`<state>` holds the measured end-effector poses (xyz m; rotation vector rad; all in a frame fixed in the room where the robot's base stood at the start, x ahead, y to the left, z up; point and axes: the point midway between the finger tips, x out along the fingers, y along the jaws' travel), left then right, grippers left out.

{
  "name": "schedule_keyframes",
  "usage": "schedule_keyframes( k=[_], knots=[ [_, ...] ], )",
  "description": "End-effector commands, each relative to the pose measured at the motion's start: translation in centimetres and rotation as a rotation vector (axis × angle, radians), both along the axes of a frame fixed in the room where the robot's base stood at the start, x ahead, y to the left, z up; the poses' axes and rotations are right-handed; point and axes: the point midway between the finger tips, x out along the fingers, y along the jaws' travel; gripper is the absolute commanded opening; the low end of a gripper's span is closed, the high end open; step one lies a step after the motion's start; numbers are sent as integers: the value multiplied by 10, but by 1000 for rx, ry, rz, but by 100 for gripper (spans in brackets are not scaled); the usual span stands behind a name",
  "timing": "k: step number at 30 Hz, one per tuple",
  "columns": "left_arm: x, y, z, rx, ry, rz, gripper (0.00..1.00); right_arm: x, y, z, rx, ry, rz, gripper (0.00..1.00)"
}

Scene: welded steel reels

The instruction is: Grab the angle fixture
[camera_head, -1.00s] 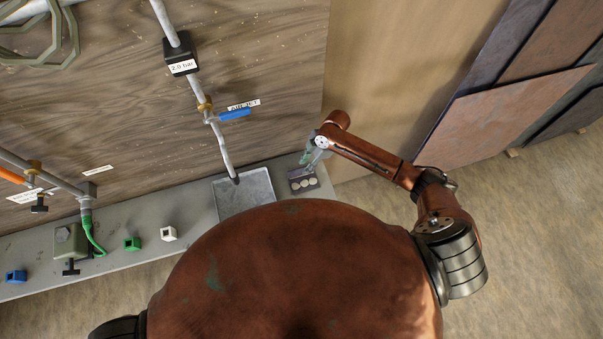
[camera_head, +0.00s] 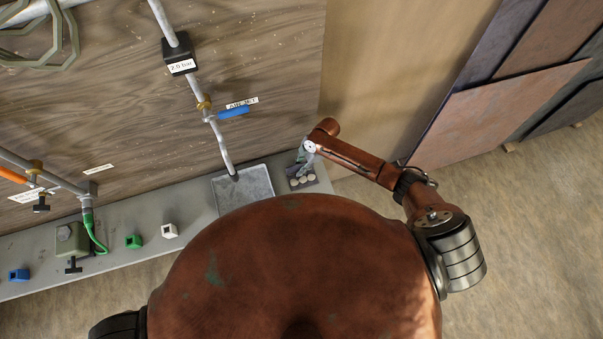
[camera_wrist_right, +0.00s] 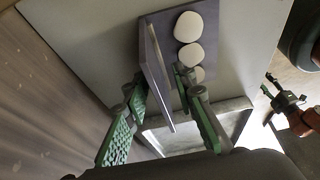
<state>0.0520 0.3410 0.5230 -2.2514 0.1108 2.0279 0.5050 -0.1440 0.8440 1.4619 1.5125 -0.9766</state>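The angle fixture (camera_head: 311,184) lies at the right end of the grey shelf in the head view. It is a grey-purple base with several pale round discs and an upright plate. In the right wrist view the fixture's upright plate (camera_wrist_right: 155,65) stands at the upper middle, with the discs to its right. My right gripper (camera_wrist_right: 160,125) is open, its green-padded fingers spread on either side of the upright plate's near end. In the head view, my right gripper (camera_head: 299,165) is over the fixture and partly covers it.
A shallow metal tray (camera_head: 243,193) stands on the shelf (camera_head: 195,205) left of the fixture. White (camera_head: 169,230), green (camera_head: 133,242) and blue (camera_head: 18,275) blocks are further left. A pipe with a blue-handled valve (camera_head: 233,112) runs down the wooden wall above the tray.

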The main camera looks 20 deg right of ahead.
Motion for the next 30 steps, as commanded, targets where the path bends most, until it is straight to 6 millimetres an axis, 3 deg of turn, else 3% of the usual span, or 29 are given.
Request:
schedule_keyframes(
  k=[17, 27, 30],
  knots=[
    [-5, -2, -3, -1, 6, 2, 40, 0, 0, -4, 0, 0, 0, 25],
    [-1, -2, -3, -2, 2, 1, 40, 0, 0, -4, 0, 0, 0, 1],
    [-1, -2, -3, -2, 1, 1, 40, 0, 0, -4, 0, 0, 0, 0]
  ],
)
